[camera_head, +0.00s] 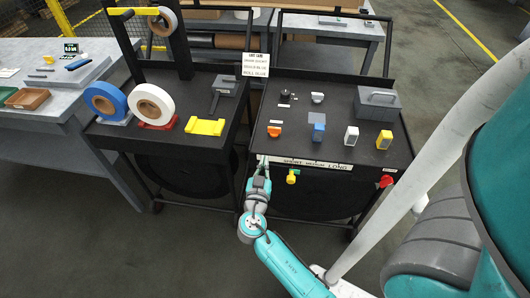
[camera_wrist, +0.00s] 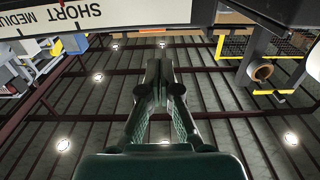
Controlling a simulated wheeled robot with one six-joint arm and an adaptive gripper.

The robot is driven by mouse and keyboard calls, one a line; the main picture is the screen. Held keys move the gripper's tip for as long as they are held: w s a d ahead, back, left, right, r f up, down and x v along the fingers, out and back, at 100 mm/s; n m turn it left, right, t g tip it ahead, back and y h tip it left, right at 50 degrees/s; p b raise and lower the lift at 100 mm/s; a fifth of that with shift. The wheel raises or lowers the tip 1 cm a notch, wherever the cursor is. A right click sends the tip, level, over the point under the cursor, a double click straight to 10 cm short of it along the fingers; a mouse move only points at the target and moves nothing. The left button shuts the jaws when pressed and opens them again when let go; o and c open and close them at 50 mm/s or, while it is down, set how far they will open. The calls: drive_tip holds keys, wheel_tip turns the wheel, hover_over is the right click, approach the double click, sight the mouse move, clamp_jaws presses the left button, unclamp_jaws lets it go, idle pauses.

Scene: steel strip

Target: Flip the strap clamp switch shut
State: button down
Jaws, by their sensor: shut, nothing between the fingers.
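My gripper (camera_head: 262,162) is shut and empty at the front left edge of the right cart, beside its "short, medium, long" label strip (camera_head: 318,165). In the wrist view my gripper (camera_wrist: 158,62) shows with its fingers together, and the label strip (camera_wrist: 75,17) lies at the upper left, apart from the fingertips. I cannot tell which part is the strap clamp switch. On the cart top stand small orange (camera_head: 274,131), blue (camera_head: 318,131), white (camera_head: 351,137) and yellow (camera_head: 384,140) pieces. A yellow knob (camera_head: 291,177) and a red knob (camera_head: 386,181) sit on the front.
The right cart (camera_head: 250,135) also carries a grey box (camera_head: 377,104) with a handle. The left cart holds a blue roll (camera_head: 105,101), a white roll (camera_head: 151,105) and a yellow block (camera_head: 205,127). The floor in front of the carts is open left of my arm.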

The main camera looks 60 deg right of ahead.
sight(270, 130)
drive_tip(key=x, duration=1.3)
